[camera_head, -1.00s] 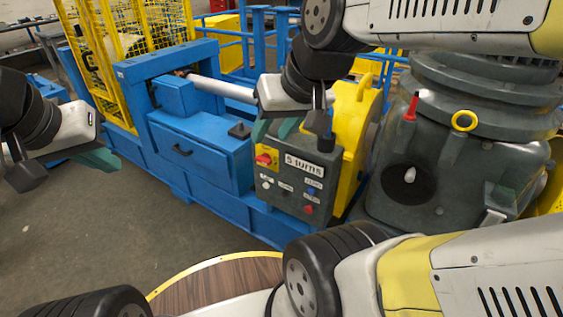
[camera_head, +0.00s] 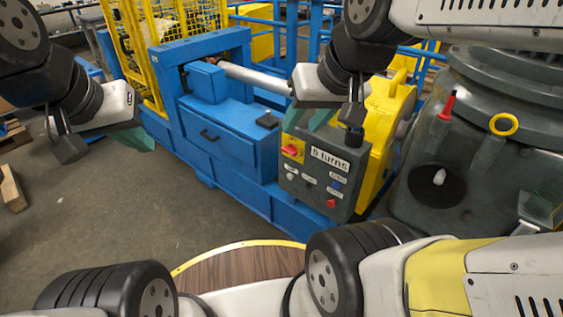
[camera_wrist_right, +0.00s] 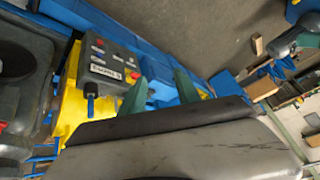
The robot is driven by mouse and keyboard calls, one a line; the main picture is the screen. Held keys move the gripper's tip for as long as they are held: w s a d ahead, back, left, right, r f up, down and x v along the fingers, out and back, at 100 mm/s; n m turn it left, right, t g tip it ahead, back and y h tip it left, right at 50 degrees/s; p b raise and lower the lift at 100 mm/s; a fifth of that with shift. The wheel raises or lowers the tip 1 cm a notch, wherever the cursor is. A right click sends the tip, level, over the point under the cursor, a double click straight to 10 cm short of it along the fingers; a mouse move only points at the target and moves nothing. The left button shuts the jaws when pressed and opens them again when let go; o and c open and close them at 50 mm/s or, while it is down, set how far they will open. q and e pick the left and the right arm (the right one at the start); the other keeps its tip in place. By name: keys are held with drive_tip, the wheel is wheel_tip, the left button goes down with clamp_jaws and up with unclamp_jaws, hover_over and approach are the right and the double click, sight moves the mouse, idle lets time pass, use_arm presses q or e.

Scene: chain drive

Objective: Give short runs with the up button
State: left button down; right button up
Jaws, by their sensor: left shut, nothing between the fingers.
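The grey control box (camera_head: 318,178) hangs on the front of the blue machine, with a "5 turns" label (camera_head: 330,158). It carries a red switch on yellow (camera_head: 290,150), a white button (camera_head: 290,176), a blue button (camera_head: 336,184) and a red button (camera_head: 331,203); the small lettering is unreadable, so I cannot tell which is up. My right gripper (camera_head: 308,118) is over the box's top edge; its green fingers stand apart and empty in the right wrist view (camera_wrist_right: 160,90), where the box (camera_wrist_right: 108,75) also shows. My left gripper (camera_head: 138,140) is shut and empty, left of the machine.
The blue machine frame (camera_head: 222,136) holds a silver cylinder (camera_head: 255,78). A yellow mesh guard (camera_head: 125,45) stands behind left.

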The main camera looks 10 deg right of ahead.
idle(0.3)
clamp_jaws()
idle(1.6)
